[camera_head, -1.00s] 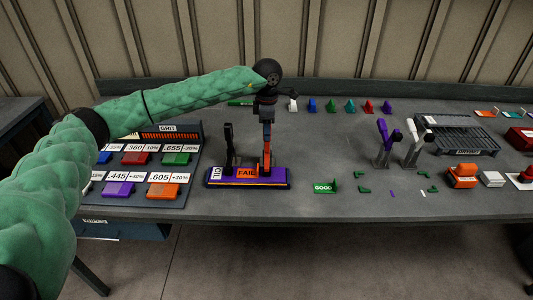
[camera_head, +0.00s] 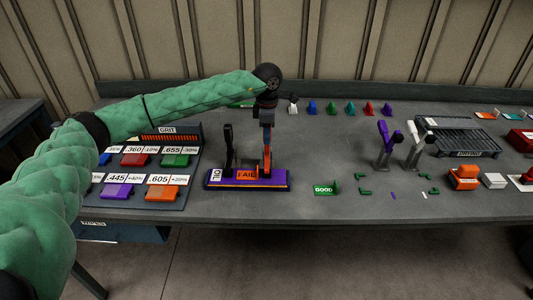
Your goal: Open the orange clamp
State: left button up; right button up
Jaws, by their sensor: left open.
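The orange clamp (camera_head: 267,158) stands upright at the right part of a purple base (camera_head: 215,183) near the table's front edge. The base carries an orange FAIL label (camera_head: 246,174) and a white label at its left end. A black upright clamp (camera_head: 228,146) stands on the same base, to the left. My left gripper (camera_head: 267,124) is open and points down at the top of the orange clamp's lever. Its fingertips are small in the picture, so I cannot tell whether they touch the lever. My right gripper is not in view.
Left of the base is a GRIT rack (camera_head: 168,130) with coloured, numbered blocks. To the right are a green GOOD marker (camera_head: 324,188), a purple lever (camera_head: 384,150), a white lever (camera_head: 414,150) and a dark grate (camera_head: 460,140). Small coloured pieces line the back.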

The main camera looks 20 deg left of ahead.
pick_arm(q)
jog(key=shift+w+a+b, duration=0.1)
jog(key=shift+w+b, duration=0.2)
jog(key=shift+w, duration=0.15)
jog(key=shift+w+a+r, duration=0.15)
jog(key=shift+w, duration=0.15)
